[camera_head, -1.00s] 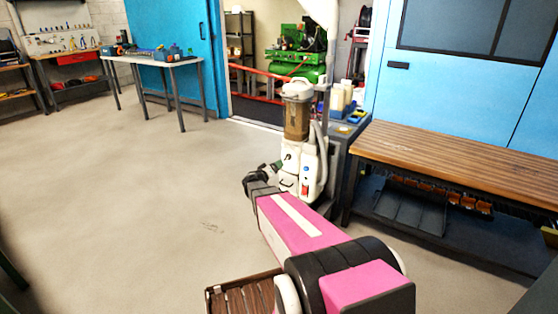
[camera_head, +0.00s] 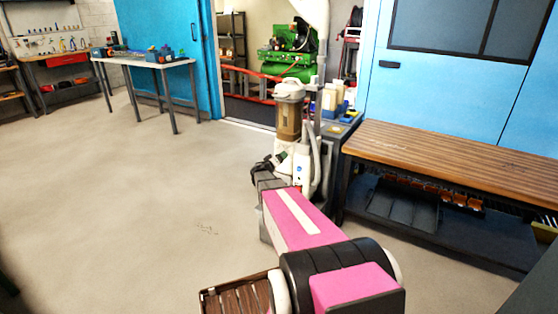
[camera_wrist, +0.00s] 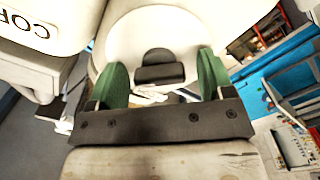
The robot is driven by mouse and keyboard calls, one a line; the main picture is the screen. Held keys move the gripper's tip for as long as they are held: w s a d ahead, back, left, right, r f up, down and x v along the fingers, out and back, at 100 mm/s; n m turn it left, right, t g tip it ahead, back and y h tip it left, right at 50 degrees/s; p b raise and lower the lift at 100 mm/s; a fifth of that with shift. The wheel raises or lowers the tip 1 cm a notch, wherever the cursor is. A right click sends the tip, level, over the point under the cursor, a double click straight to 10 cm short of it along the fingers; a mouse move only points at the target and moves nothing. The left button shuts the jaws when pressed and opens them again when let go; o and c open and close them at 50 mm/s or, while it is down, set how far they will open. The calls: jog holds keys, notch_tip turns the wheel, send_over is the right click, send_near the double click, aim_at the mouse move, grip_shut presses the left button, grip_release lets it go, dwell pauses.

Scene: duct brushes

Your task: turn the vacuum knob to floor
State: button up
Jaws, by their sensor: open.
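The vacuum (camera_head: 289,120) stands on the floor at the centre of the head view, with a clear brownish canister above a white body. My arm hides much of its lower part. My gripper (camera_head: 275,161) is beside the left side of the white body. In the wrist view a dark knob (camera_wrist: 159,72) sits on a round white face (camera_wrist: 150,32). The two green fingers of my gripper (camera_wrist: 163,62) are open, one on each side of the knob, with gaps to it. I cannot tell the depth between fingertips and knob. No floor marking is readable.
A wooden-topped bench (camera_head: 450,160) stands to the right of the vacuum. A grey cart (camera_head: 338,140) with bottles is close behind it. A white table (camera_head: 150,62) is at the back left. The floor (camera_head: 130,210) on the left is clear.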

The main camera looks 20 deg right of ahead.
jog(key=c, duration=0.9)
jog(key=n, duration=0.8)
jog(key=shift+f+n, duration=0.1)
jog(key=shift+n, duration=0.2)
jog(key=n, duration=0.4)
jog(key=shift+f+n, duration=0.1)
jog(key=shift+n, duration=2.5)
